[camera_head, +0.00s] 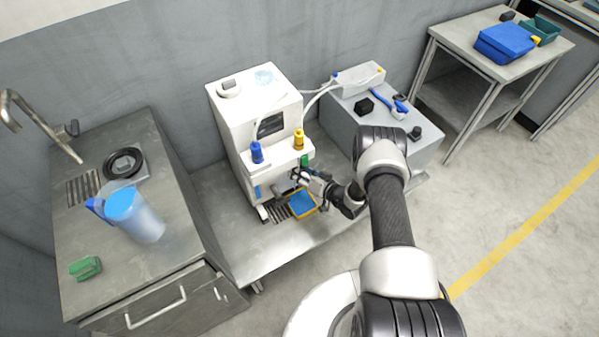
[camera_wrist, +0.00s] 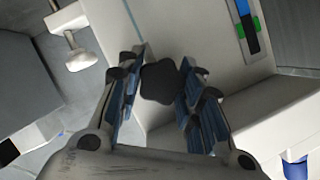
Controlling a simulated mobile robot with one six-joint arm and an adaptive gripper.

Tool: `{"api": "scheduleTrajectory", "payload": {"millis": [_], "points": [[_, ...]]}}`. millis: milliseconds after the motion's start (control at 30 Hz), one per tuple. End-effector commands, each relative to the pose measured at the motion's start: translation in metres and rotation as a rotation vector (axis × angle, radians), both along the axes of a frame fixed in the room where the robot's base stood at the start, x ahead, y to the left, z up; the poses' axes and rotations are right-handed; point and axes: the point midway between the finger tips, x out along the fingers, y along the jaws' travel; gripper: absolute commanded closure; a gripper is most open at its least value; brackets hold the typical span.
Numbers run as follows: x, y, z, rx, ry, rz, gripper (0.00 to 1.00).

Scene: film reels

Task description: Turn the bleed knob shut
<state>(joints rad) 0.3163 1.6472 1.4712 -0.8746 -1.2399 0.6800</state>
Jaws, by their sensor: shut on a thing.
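The bleed knob (camera_wrist: 160,82) is a dark, lobed knob on the white face of the machine (camera_wrist: 215,50), seen in the wrist view between my fingers. My gripper (camera_wrist: 163,100) is shut on it, with blue pads on both sides. In the head view my gripper (camera_head: 302,178) is at the lower front of the white machine (camera_head: 236,100), and the knob cannot be made out clearly there. Which way the knob is turned cannot be told.
A blue bottle (camera_head: 257,153) and a yellow bottle (camera_head: 299,140) stand on the machine's ledge above my gripper. A blue-and-yellow tray (camera_head: 303,204) lies below. In the wrist view a white T-shaped handle (camera_wrist: 80,55) is at upper left. A jug (camera_head: 140,220) stands on the left counter.

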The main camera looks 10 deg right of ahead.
Motion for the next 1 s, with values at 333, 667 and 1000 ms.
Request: {"api": "scheduleTrajectory", "payload": {"millis": [333,667,1000], "points": [[-0.0005,-0.0011,-0.0022,0.314,0.102,0.0,0.9],[-0.0006,-0.0012,-0.003,0.612,0.198,-0.001,0.9],[-0.0006,-0.0007,-0.0038,0.888,0.289,0.0,0.9]]}}
